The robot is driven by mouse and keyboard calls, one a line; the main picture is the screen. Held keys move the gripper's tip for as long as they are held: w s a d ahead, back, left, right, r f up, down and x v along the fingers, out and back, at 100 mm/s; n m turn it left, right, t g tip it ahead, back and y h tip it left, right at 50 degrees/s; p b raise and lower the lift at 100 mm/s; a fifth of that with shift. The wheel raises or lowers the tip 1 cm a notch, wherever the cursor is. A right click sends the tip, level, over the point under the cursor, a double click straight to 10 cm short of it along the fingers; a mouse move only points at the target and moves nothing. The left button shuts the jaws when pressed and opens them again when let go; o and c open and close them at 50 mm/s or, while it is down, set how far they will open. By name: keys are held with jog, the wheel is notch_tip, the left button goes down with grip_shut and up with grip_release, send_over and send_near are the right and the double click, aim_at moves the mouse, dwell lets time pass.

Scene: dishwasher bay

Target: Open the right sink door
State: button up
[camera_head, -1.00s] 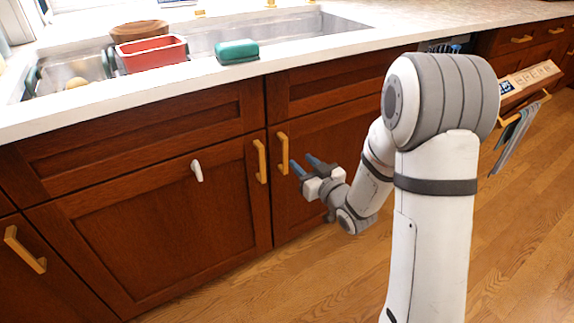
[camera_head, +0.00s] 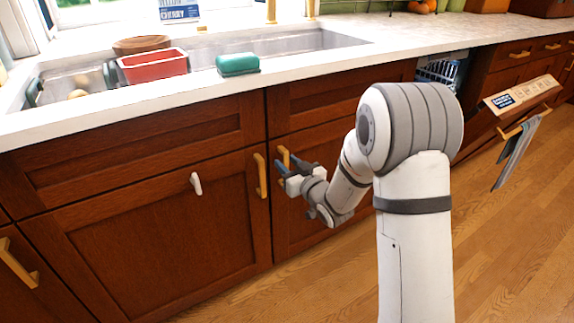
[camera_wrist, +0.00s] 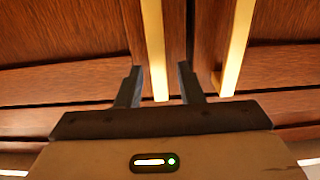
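The right sink door (camera_head: 300,228) is a dark red-brown wooden panel, closed flush in the cabinet front. Its upright gold handle (camera_head: 284,156) is partly hidden by my gripper (camera_head: 288,165), which reaches in from the right. In the wrist view the handle (camera_wrist: 153,50) shows between the two dark fingers of my gripper (camera_wrist: 158,84). The fingers are open, with a gap visible on both sides of the handle. The left sink door (camera_head: 170,215) is also closed. Its gold handle (camera_head: 260,176) stands just beside, and it appears right of the fingers in the wrist view (camera_wrist: 237,45).
A small white hook (camera_head: 196,183) sits on the left door. Wooden floor in front is clear.

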grip_shut()
